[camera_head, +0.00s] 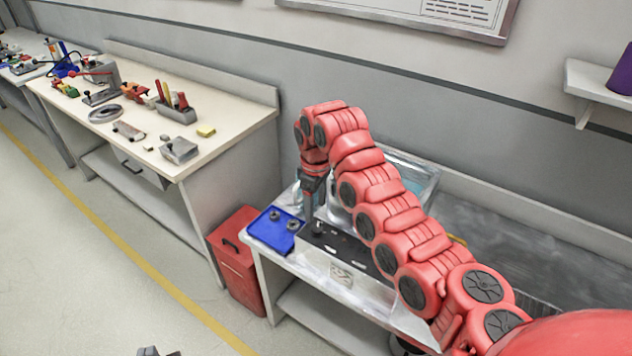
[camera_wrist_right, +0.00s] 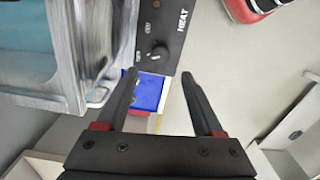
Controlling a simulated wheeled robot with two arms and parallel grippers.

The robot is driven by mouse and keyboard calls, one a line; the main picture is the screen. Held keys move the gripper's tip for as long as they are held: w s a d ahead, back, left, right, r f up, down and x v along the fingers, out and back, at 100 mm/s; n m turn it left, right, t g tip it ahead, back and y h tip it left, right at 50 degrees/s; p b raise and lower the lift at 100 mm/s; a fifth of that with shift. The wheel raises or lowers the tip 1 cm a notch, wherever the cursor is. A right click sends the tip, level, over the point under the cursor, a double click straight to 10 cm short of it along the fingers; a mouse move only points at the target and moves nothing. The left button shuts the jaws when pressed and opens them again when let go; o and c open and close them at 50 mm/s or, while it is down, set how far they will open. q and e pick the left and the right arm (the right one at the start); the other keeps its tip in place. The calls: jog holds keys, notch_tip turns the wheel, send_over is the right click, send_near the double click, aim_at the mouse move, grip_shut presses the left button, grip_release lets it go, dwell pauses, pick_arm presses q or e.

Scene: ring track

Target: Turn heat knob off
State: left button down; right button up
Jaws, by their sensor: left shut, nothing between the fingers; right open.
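The heat knob (camera_wrist_right: 159,52) is a small round black knob on a black panel (camera_wrist_right: 170,18) marked HEAT in the right wrist view. Small marks beside it are too blurred to read. In the head view the knob (camera_head: 318,227) sits at the left end of the panel. My right gripper (camera_wrist_right: 159,74) is open and empty, with its fingertips either side of the knob's line and apparently just short of it. In the head view the right gripper (camera_head: 309,207) points down by the panel. Only the tip of my left gripper (camera_head: 158,351) shows at the bottom edge, shut and empty.
A metal tank (camera_wrist_right: 98,45) with teal inside stands right beside the panel. A blue tray (camera_head: 262,237) with dark round parts lies left of the panel. A red bin (camera_head: 238,268) stands on the floor. A workbench (camera_head: 215,150) with tools is further left.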

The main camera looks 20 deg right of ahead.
notch_tip(320, 180, up, 10)
dwell(0.5)
